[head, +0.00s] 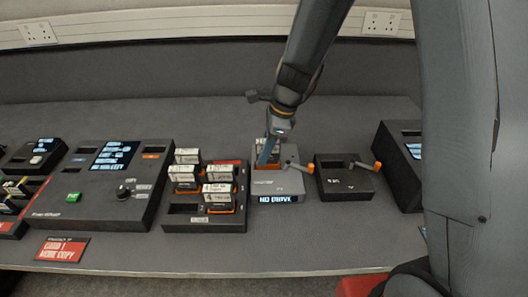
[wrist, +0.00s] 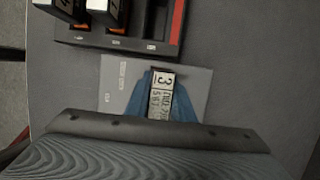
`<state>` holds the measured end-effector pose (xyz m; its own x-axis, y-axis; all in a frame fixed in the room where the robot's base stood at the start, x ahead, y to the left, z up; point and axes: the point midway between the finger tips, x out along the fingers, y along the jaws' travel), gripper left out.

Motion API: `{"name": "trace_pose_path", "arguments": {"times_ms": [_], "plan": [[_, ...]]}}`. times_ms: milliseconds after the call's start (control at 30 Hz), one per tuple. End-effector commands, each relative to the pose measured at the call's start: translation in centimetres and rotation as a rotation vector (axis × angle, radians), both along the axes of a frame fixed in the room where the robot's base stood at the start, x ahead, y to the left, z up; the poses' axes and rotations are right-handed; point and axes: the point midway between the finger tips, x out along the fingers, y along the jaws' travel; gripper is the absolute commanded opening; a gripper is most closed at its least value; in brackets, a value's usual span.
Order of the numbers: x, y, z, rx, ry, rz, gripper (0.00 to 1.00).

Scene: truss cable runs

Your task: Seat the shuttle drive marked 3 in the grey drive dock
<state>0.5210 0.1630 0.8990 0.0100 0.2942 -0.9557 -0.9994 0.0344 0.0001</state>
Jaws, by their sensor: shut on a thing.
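The grey drive dock (head: 280,189) stands near the middle of the bench, with an orange-tipped lever at its right and a display reading "NO DRIVE" on its front. My gripper (head: 267,151) is directly above the dock, its blue fingers pointing down at it. The fingers are shut on the shuttle drive marked 3 (wrist: 162,80), whose white label shows between them in the wrist view. The dock's light grey top (wrist: 116,85) lies around and below the drive there. The drive's lower end is hidden, so I cannot tell how deep it sits.
A dark rack (head: 205,226) with several white-labelled drives stands just left of the dock. A black dock (head: 343,184) with an orange-tipped lever stands to the right. A black console (head: 105,190) is further left. The bench behind is clear.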

Motion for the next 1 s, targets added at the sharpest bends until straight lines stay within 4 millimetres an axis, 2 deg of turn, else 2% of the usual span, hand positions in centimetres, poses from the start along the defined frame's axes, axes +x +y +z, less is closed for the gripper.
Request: {"name": "trace_pose_path", "arguments": {"times_ms": [600, 967, 1000], "plan": [[0.0, 0.0, -1.2, 0.0, -0.001, -0.001, 0.0], [0.0, 0.0, -1.2, 0.0, -0.001, 0.0, 0.0], [0.0, 0.0, -1.2, 0.0, -0.001, 0.0, 0.27]]}}
